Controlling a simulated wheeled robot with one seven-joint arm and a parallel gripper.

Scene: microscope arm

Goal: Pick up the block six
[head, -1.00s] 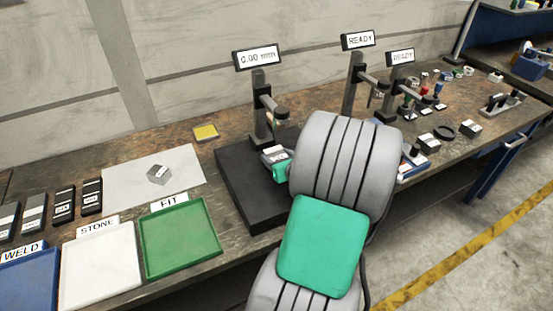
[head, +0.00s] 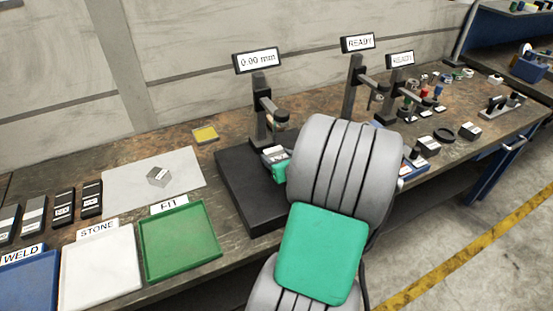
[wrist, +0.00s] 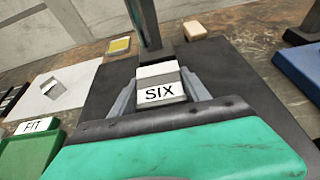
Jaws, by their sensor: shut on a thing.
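The block six (wrist: 160,92) is a small grey block with a white label reading SIX, seen in the wrist view. My gripper (wrist: 158,88) is shut on it, with one grey finger on each side. In the head view the block (head: 272,154) shows small at the green tip of my gripper (head: 277,163), over the black base plate (head: 240,190) of the gauge stand. My arm hides part of the plate. I cannot tell whether the block touches the plate.
The gauge stand (head: 259,110) with a 0.00 mm display rises just behind the block. Left are a FIT tray (head: 180,240), a STONE tray (head: 100,265), a WELD tray (head: 25,285) and another block (head: 158,177) on a pale sheet (head: 125,195). More stands and small parts are at right.

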